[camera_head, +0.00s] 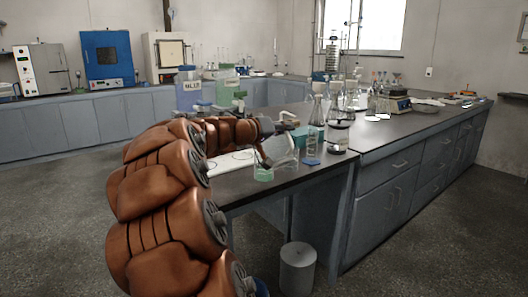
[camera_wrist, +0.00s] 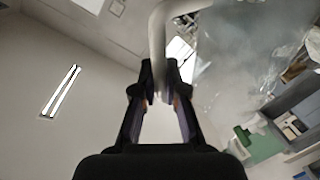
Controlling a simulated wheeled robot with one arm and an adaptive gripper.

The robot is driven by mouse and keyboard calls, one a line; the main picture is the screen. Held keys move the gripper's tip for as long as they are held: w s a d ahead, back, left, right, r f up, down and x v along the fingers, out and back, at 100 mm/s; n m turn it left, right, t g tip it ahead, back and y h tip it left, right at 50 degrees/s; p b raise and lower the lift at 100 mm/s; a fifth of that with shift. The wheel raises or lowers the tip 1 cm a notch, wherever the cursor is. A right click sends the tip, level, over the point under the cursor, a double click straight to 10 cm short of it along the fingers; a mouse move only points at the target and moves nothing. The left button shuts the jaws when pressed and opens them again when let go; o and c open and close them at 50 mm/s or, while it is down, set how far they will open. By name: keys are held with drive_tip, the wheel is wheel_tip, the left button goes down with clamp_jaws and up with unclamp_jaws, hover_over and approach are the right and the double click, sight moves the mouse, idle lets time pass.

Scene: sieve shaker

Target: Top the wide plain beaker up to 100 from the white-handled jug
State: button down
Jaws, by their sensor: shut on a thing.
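My gripper (camera_wrist: 168,92) is shut on the white handle (camera_wrist: 158,45) of the jug. The jug's clear body (camera_wrist: 235,60) fills the upper right of the wrist view, faint and see-through. The wrist view looks up towards the ceiling, so my gripper is tilted. In the head view, my gripper (camera_head: 266,150) is at the bench's near edge, just above a clear, wide beaker (camera_head: 263,173) with green liquid in its lower part. The jug's outline, its liquid and the beaker's marks are too small to read there. I cannot tell whether liquid is flowing.
A tall clear cylinder with a blue base (camera_head: 311,150) stands right of the beaker. Several flasks and a dark-based vessel (camera_head: 338,140) stand behind it. A white board (camera_head: 228,162) lies to the left. A grey bin (camera_head: 297,268) stands on the floor below.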

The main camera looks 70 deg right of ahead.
sight(292, 150)
drive_tip(key=shift+w+d+r+p, duration=0.2)
drive_tip(key=shift+r+p, duration=0.2)
drive_tip(key=shift+p, duration=0.85)
idle(1.0)
